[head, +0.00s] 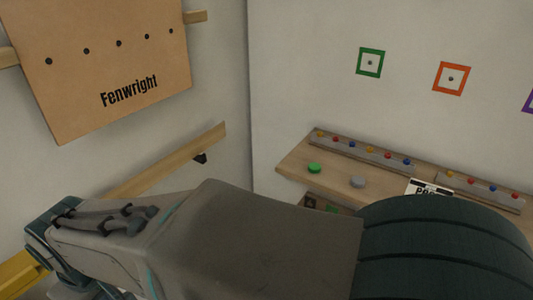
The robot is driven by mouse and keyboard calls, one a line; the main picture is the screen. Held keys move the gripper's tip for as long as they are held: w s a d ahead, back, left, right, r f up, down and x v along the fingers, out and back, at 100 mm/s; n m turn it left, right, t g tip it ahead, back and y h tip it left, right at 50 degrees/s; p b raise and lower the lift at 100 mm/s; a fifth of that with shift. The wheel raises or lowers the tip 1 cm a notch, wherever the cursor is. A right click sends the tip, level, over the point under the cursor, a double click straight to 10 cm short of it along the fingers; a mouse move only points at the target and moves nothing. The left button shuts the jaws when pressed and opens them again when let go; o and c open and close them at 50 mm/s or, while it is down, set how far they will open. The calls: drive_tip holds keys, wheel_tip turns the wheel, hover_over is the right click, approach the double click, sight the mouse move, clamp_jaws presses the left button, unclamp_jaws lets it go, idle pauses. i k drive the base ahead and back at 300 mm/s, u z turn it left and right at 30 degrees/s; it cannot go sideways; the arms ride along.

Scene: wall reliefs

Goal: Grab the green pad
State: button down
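A small round green pad (314,168) lies on a wooden shelf (294,160) along the right wall, near the shelf's left end. A similar grey pad (357,182) lies to its right, apart from it. My own arm fills the lower part of the head view, below and in front of the shelf. My gripper cannot be made out in this view, so its place relative to the green pad does not show.
Strips with coloured knobs (365,147) run along the back of the shelf. A partly hidden sign (430,188) stands on it. Green (370,49) and orange (436,78) square frames are on the wall above. A "Fenwright" board (110,60) and a wooden rail (165,166) are on the left wall.

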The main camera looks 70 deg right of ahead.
sight(313, 168)
drive_tip(key=z, duration=4.2)
drive_tip(key=i, duration=1.2)
drive_tip(key=u, duration=2.7)
